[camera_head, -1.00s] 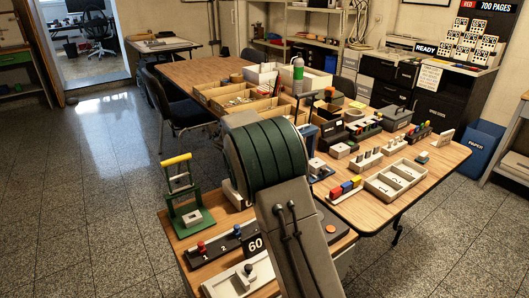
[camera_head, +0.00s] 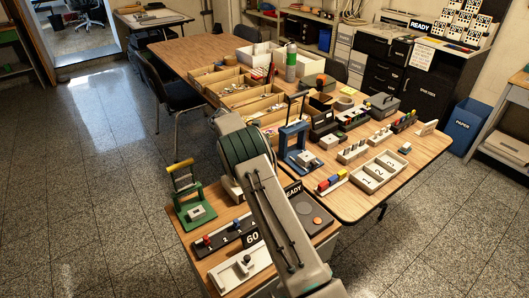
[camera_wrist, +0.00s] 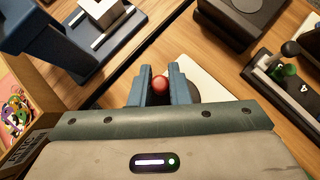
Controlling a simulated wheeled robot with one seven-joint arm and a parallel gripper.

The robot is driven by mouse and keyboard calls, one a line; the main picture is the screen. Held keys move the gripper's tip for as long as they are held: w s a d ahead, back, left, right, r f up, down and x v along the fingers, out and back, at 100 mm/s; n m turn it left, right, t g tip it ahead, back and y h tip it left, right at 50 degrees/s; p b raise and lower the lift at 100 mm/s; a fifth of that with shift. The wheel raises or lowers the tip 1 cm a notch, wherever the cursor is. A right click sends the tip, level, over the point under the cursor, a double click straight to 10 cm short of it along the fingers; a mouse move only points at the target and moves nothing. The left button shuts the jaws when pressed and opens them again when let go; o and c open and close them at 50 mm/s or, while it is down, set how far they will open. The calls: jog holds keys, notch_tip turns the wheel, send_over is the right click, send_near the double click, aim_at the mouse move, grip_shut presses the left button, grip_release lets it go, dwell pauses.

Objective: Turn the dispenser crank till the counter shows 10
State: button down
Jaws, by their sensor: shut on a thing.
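In the wrist view, a round red knob (camera_wrist: 160,84) sits between the two blue fingers of my gripper (camera_wrist: 159,74), which is shut on it. I take it as the crank's handle; the crank arm below is hidden. A cream plate (camera_wrist: 207,88) with a dark round part lies behind and right of the fingers. In the head view my arm hides my gripper and the knob. I cannot make out the dispenser's counter; a black sign reading 60 (camera_head: 252,238) stands on the near table, but I cannot tell whether it belongs to the dispenser.
A blue press (camera_head: 295,145) stands behind my arm; its base with a metal block (camera_wrist: 105,18) shows close in the wrist view. A lever box marked 4 (camera_wrist: 300,88) is at right. A green press (camera_head: 190,205) stands on the near table. The left floor is clear.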

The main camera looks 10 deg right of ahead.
jog(key=m+g+y, duration=0.1)
jog(key=m, duration=0.1)
jog(key=s+m+g+y+p, duration=0.1)
jog(key=m+g, duration=0.1)
jog(key=m, duration=0.1)
jog(key=shift+d, duration=0.1)
jog(key=shift+m+g, duration=0.3)
dwell(0.4)
jog(key=c, duration=1.4)
grip_release()
jog(key=shift+o, duration=0.2)
notch_tip(320, 180, up, 4)
jog(key=shift+d+r, duration=0.1)
jog(key=shift+r, duration=0.05)
jog(key=s+d+r+b, duration=0.2)
jog(key=s+d+r, duration=0.4)
jog(key=d, duration=0.3)
jog(key=shift+s+d+r, duration=0.25)
jog(key=shift+r, duration=0.1)
